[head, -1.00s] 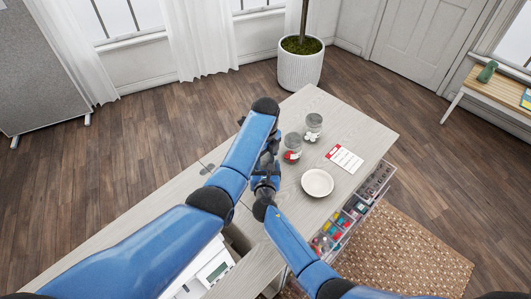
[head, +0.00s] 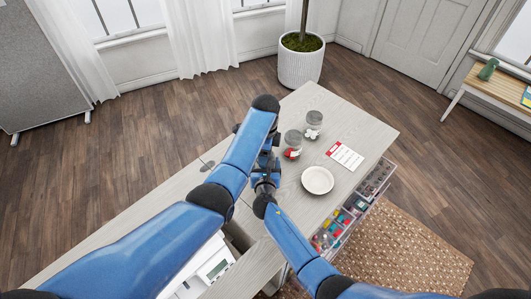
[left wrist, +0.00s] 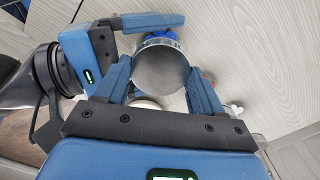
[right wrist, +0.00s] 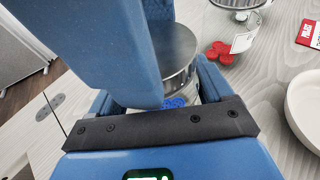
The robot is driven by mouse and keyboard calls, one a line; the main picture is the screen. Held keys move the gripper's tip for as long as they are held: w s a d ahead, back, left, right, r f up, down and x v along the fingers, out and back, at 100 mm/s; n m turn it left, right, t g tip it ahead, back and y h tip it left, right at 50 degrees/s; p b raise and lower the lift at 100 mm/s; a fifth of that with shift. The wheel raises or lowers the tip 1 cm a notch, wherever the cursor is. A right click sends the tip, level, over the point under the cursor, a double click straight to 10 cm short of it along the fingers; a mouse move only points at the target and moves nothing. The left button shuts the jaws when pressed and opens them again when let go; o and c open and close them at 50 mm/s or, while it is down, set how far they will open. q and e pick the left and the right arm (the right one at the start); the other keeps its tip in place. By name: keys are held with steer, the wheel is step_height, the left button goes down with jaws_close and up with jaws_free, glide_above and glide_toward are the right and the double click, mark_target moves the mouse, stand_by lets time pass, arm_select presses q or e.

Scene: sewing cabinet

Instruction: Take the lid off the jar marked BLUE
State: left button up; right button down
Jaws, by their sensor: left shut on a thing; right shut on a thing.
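A glass jar with blue pieces (right wrist: 176,102) inside stands on the cabinet top; its label does not show. A round metal lid (left wrist: 161,68) sits at its mouth, and it also shows in the right wrist view (right wrist: 176,48); I cannot tell whether it is loose. My left gripper (left wrist: 158,78) is shut on the lid from above, one finger on each side. My right gripper (right wrist: 165,92) is shut around the jar below the lid; it also shows in the left wrist view (left wrist: 125,45). In the head view my left arm hides most of the jar.
A jar with red pieces (head: 292,153) and a jar with white pieces (head: 312,133) stand just to the right. A card with a red header (head: 345,157) and a white dish (head: 317,180) lie beyond. A clear drawer with coloured items (head: 345,220) sticks out at the right edge.

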arm_select(q)
steer(key=n, duration=0.3)
steer(key=shift+w+r+n, duration=0.1)
steer(key=shift+n, duration=0.2)
steer(key=n, duration=1.2)
steer(key=shift+a, duration=0.1)
steer(key=n, duration=1.4)
steer(key=shift+n, duration=0.4)
steer(key=shift+r, duration=0.2)
steer(key=shift+r, duration=0.9)
